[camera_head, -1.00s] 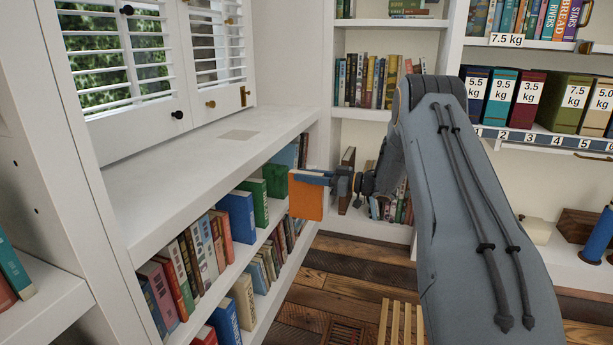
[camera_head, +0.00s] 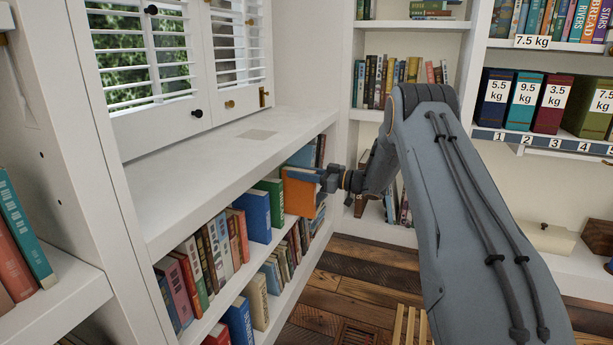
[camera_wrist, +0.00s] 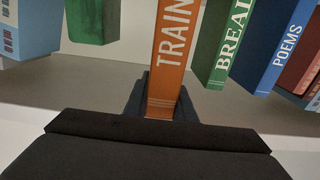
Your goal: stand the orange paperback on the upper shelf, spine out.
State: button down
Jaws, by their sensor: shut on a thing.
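The orange paperback (camera_head: 299,196) is upright at the upper shelf (camera_head: 226,280) of the low bookcase under the window. My gripper (camera_head: 312,176) is shut on it near its top. In the wrist view, which looks upside down, the orange spine (camera_wrist: 173,48) faces the camera, with the dark fingers (camera_wrist: 160,98) on both sides. It stands in a gap between the green BREAD book (camera_wrist: 232,42) and another green book (camera_wrist: 92,20), apparently further out than both. I cannot tell whether its bottom touches the shelf.
A blue book (camera_head: 255,214) and several others fill the row nearer me. The white ledge (camera_head: 215,155) runs close above the books. A lower shelf holds more books, such as a blue one (camera_head: 238,322).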

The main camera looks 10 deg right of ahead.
jog(key=b+x, duration=0.2)
jog(key=x, duration=0.6)
dwell(0.4)
jog(key=shift+f, duration=0.2)
dwell(0.3)
jog(key=c, duration=1.4)
grip_release()
jog(key=shift+f, duration=0.1)
